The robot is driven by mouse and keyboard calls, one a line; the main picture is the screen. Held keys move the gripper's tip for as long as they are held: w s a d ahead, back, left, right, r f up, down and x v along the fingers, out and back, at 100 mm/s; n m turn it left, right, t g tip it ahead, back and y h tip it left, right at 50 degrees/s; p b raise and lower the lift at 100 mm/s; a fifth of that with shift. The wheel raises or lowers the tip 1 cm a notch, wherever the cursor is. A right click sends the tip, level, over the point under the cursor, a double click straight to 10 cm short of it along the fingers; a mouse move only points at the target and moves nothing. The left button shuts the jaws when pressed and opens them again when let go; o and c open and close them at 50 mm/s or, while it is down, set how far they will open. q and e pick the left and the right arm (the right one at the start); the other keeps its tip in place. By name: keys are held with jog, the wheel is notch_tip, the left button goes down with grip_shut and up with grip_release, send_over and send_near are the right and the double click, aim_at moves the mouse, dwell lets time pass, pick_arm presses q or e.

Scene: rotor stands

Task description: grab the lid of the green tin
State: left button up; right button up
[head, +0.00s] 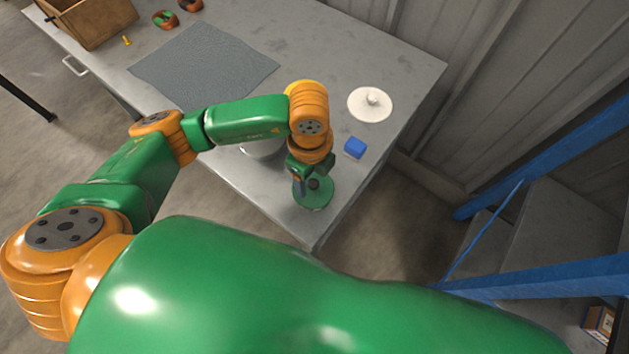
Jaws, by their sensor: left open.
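The green tin (319,200) stands near the table's front corner. Its round green top shows from above, with a small dark knob near the middle. My left gripper (307,184) points down over the tin, with its fingers close to the knob. It is open, and part of the tin's top is hidden behind it. I cannot tell whether the fingers touch the knob. My right gripper is not in view.
A blue block (354,148) and a white round lid with a knob (370,103) lie beyond the tin. A pale round thing (262,148) is partly hidden under my left arm. A grey mat (205,62) and a wooden box (92,22) are farther back.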

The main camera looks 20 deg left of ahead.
pick_arm(q)
jog(key=shift+f, duration=0.6)
jog(key=shift+w+d+f, duration=0.15)
jog(key=shift+w+d, duration=0.05)
jog(key=shift+s, duration=0.1)
jog(key=c, duration=0.9)
grip_shut()
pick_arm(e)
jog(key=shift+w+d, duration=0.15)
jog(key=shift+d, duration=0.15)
